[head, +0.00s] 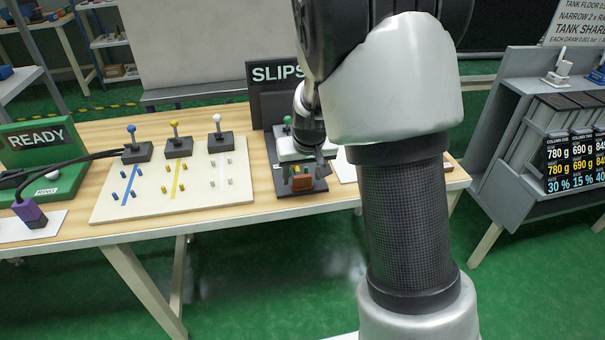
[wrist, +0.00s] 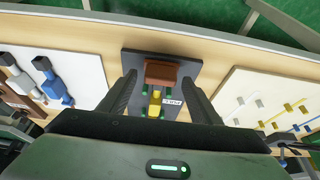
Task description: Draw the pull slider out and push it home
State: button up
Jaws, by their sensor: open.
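The pull slider shows as a brown block (wrist: 162,73) on a dark base plate (wrist: 190,62), with a yellow piece, green pegs and a small white label reading PULL behind it. In the head view the brown block (head: 302,183) is at the front of the dark plate, near the table's front edge. My gripper (wrist: 160,82) is open, with one dark finger on each side of the block and visible gaps between. In the head view my gripper (head: 304,168) is over the plate, partly hidden by my arm. I cannot tell the fingertips' exact height relative to the block.
A pale board (head: 140,204) with blue, yellow and white levers and pegs lies left of the plate. A green READY box (head: 68,180) with a dark cable stands farther left. A SLIPS sign (head: 276,73) stands behind the plate. A grey rack (head: 535,130) stands at the right.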

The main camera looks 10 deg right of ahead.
jog(key=p+v, duration=0.5)
jog(key=v, duration=1.2)
jog(key=shift+r, duration=0.2)
jog(key=s+r+t, duration=0.1)
jog(key=s+r, duration=0.3)
jog(key=s, duration=0.7)
jog(key=s+r, duration=0.4)
jog(key=s, duration=0.6)
notch_tip(320, 180, up, 17)
jog(key=p, duration=1.7)
jog(key=shift+s+d, duration=0.15)
jog(key=shift+s, duration=0.15)
